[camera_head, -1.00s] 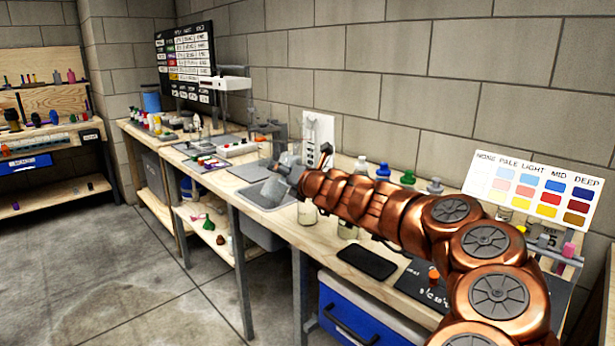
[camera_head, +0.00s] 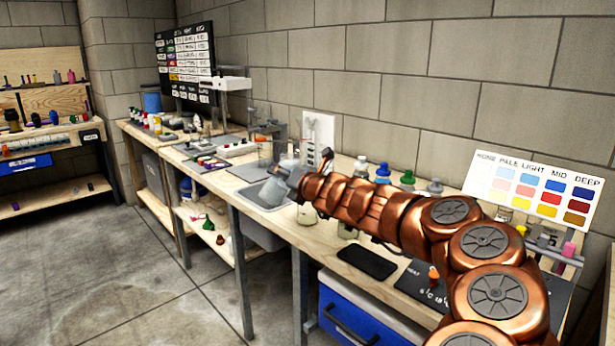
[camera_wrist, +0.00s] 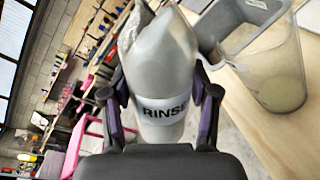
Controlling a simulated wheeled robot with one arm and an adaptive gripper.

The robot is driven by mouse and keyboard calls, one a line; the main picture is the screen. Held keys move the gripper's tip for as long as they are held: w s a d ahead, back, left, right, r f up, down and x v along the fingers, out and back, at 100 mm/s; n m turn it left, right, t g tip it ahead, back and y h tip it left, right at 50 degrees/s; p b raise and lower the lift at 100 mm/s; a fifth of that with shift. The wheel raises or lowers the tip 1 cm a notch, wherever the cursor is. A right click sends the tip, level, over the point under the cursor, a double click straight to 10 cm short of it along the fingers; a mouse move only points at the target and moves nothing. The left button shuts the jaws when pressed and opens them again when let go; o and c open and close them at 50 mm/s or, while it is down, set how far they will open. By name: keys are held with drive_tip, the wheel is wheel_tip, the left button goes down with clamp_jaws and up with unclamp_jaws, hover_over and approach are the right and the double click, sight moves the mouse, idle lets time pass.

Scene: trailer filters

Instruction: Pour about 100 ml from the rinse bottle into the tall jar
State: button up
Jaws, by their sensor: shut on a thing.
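The rinse bottle (camera_wrist: 160,70) is grey with a white label reading RINSE. My gripper (camera_wrist: 158,112) is shut on it, one dark finger on each side of the label. In the head view the bottle (camera_head: 272,192) is tilted at the end of my arm, over the sink area. A clear, tall vessel, which looks like the tall jar (camera_wrist: 268,70), stands beside the bottle at the right of the wrist view, with a tinted bottom. The bottle's mouth is not clearly visible, and I see no stream of liquid. I cannot pick out the jar for sure in the head view.
The sink (camera_head: 252,198) is set in the wooden bench below the bottle. Several capped bottles (camera_head: 383,173) stand behind my arm along the wall. A black pad (camera_head: 367,262) lies near the bench's front edge. A colour chart (camera_head: 535,188) stands at the right.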

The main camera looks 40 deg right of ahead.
drive_tip(key=shift+a+f+m+y+p, duration=0.3)
drive_tip(key=shift+m, duration=0.5)
idle(1.3)
drive_tip(key=shift+a+r+m+p, duration=0.2)
drive_tip(key=shift+r+m+p, duration=0.45)
drive_tip(key=shift+p, duration=0.45)
idle(0.9)
drive_tip(key=shift+a+f+m+y+p, duration=0.2)
drive_tip(key=shift+m+y+p, duration=0.2)
drive_tip(key=shift+m, duration=0.35)
idle(0.9)
drive_tip(key=shift+d+r+m+p, duration=0.35)
drive_tip(key=shift+r+m+p, duration=0.4)
drive_tip(key=shift+p, duration=2.9)
